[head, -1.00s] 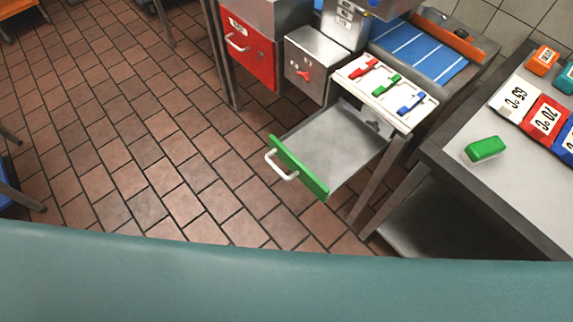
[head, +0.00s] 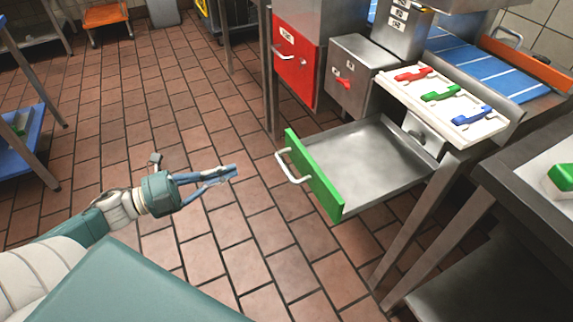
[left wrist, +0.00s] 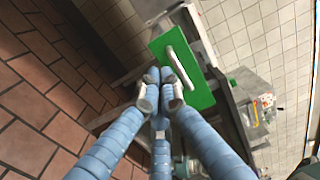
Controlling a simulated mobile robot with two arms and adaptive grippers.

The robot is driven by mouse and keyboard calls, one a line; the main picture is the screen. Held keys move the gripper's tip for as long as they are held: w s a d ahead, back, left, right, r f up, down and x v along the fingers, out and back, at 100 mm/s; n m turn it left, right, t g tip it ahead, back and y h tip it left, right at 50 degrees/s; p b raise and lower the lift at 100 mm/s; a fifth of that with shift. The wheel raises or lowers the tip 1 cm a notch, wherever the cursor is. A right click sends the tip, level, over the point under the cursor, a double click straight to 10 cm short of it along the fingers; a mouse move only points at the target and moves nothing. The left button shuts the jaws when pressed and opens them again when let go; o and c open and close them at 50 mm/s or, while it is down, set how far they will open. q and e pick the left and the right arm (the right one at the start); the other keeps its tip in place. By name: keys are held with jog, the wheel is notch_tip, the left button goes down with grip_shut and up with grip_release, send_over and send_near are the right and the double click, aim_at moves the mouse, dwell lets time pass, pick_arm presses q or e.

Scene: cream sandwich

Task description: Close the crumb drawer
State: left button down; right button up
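The crumb drawer (head: 370,155) is pulled out below the steel machine frame. It is a steel tray with a green front (head: 315,175) and a white bar handle (head: 289,167). My left gripper (head: 235,173) is to the left of the handle, apart from it, over the floor. Its fingertips meet with nothing between them. My right gripper is not in view.
A panel (head: 440,100) with red, green and blue levers sits above the drawer. A red box (head: 295,65) and a steel box (head: 350,85) stand beside it. A steel table (head: 535,180) is at the right. The tiled floor left of the drawer is clear.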

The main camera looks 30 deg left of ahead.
pick_arm(q)
jog(key=b+x, duration=0.2)
jog(key=x, duration=1.1)
jog(key=shift+w, duration=0.25)
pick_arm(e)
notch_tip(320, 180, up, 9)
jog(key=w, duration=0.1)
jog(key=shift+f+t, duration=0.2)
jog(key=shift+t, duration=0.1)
pick_arm(q)
jog(key=shift+d, duration=0.1)
send_near(360, 130)
jog(key=w+d, duration=0.1)
jog(key=w+d+r, duration=0.2)
jog(key=w, duration=0.1)
jog(key=shift+w+d+b, duration=0.1)
jog(key=shift+b, duration=0.3)
jog(key=x, duration=0.4)
jog(key=shift+f+b, duration=0.15)
jog(key=shift+b, duration=0.15)
jog(key=shift+w+d, duration=0.25)
jog(key=shift+w, duration=0.05)
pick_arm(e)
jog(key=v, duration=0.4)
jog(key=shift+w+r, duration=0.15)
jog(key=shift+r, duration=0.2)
pick_arm(q)
jog(key=shift+r, duration=0.25)
